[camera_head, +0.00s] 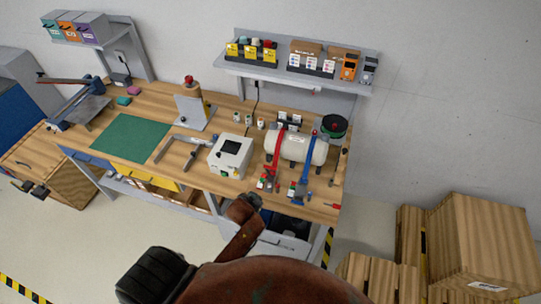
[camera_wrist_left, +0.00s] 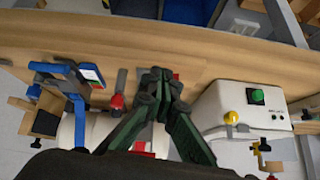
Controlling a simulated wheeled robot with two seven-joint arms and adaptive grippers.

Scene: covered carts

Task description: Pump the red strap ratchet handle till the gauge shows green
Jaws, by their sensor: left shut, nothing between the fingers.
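A pale tank (camera_head: 298,149) lies on the bench with a red strap (camera_head: 275,150) and a blue strap (camera_head: 308,160) around it. The red strap's ratchet (camera_head: 267,182) is at the bench's front side, left of the blue ratchet (camera_head: 298,191). My left gripper (camera_head: 254,200) is at the bench's front edge, near the red ratchet. In the left wrist view its green fingers (camera_wrist_left: 160,78) are shut and empty. Red ratchet parts (camera_wrist_left: 117,101) show beside and behind them, partly hidden; I cannot tell whether they touch. No gauge reading is legible. My right gripper is not in view.
A white box (camera_head: 231,155) with a dark screen stands left of the tank; its green button (camera_wrist_left: 257,97) shows in the wrist view. The blue ratchet (camera_wrist_left: 66,76) is close on the other side of the fingers. A green mat (camera_head: 130,137) lies farther left. Wooden crates (camera_head: 480,240) stand at right.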

